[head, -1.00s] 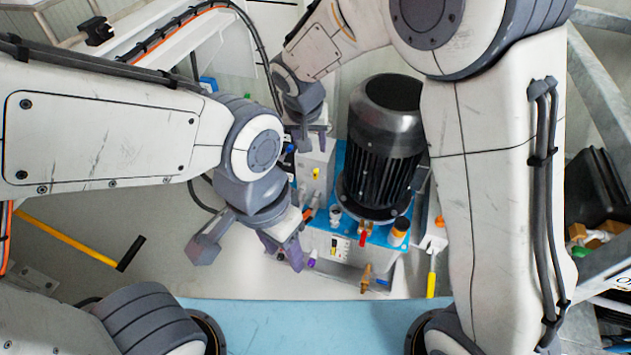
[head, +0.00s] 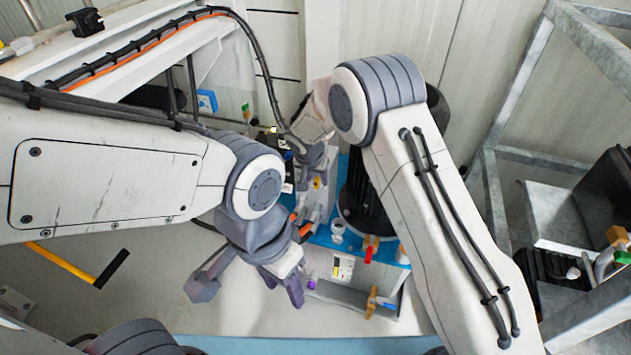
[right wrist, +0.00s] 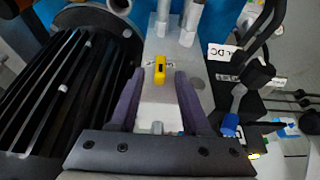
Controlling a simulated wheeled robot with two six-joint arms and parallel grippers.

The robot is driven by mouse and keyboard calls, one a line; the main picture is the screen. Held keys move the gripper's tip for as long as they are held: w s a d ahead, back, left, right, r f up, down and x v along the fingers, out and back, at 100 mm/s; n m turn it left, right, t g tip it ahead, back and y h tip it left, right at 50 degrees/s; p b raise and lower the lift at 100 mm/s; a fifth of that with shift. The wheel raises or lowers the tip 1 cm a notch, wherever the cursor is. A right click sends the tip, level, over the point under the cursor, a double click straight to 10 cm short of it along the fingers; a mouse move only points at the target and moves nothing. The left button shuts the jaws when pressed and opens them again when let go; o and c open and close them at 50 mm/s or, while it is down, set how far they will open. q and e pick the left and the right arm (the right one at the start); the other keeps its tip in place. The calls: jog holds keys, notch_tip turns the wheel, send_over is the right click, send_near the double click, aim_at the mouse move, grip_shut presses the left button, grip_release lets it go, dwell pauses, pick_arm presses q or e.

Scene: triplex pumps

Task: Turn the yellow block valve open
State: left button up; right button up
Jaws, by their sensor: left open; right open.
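The yellow block valve handle (right wrist: 160,69) sits on a pale metal block in the right wrist view, its long side running up and down the picture. In the head view a small yellow part (head: 317,183) shows just below my right gripper (head: 311,165). In the right wrist view my right gripper (right wrist: 158,84) is open, its purple fingers on either side of the line to the handle. The handle is just past the fingertips, and I see no contact. My left gripper (head: 281,284) is open and empty, low in front of the pump unit.
A black finned motor (right wrist: 75,85) stands close left of the right gripper. Cables and a blue fitting (right wrist: 230,125) lie to its right. The blue pump base (head: 335,235) carries a red-handled valve (head: 369,252). Metal frames stand at the right.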

jog(key=shift+x, duration=0.8)
grip_shut()
